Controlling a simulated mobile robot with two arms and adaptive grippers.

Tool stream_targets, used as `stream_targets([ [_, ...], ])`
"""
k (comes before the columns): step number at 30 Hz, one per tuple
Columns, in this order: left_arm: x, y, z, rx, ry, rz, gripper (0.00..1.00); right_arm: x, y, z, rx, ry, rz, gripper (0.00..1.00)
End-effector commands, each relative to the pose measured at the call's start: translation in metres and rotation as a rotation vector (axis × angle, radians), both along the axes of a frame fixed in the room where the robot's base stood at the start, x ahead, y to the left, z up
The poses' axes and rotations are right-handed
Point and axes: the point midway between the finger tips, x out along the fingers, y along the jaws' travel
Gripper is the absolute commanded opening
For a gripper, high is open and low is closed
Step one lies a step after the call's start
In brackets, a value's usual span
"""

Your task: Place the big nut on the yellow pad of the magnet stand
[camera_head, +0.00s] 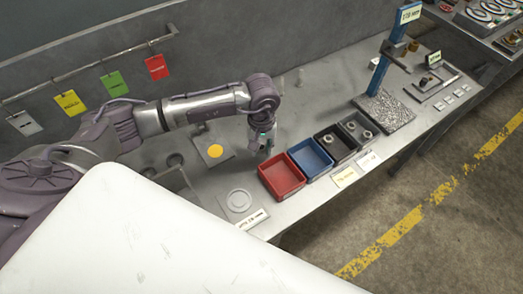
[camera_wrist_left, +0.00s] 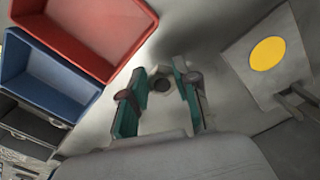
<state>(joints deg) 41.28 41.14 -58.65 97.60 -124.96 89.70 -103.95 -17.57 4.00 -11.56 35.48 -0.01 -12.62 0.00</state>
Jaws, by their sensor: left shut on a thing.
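The yellow pad (camera_head: 215,151) is a flat round disc on a grey plate, the magnet stand (camera_head: 205,139), left of my left gripper in the head view. In the left wrist view the yellow pad (camera_wrist_left: 267,53) is at the upper right, bare, on the stand's plate (camera_wrist_left: 239,61). My left gripper (camera_head: 265,148) points down between the stand and the red bin. It is shut on the big nut (camera_wrist_left: 161,79), a pale metal ring with a dark hole, seen between the teal-lined fingers (camera_wrist_left: 159,105). The nut is apart from the pad. My right gripper is out of view.
A red bin (camera_head: 268,183) and a blue bin (camera_head: 292,157) stand right of the left gripper, then dark bins (camera_head: 345,142) holding nuts. A blue post (camera_head: 388,62) rises farther right. A round disc (camera_head: 239,201) lies nearer on the bench.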

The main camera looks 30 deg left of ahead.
Motion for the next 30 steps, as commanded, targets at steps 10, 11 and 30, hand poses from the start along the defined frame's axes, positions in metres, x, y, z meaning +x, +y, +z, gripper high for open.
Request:
stream_targets([
  [10, -0.001, -0.001, -0.035, 0.0, 0.001, -0.001, 0.0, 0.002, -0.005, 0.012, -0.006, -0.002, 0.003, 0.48],
  [11, -0.001, -0.001, -0.035, 0.0, 0.001, -0.002, 0.0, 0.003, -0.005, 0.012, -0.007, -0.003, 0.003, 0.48],
  [30, -0.001, -0.001, -0.037, 0.001, 0.003, -0.001, 0.55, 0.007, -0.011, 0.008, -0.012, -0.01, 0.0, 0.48],
])
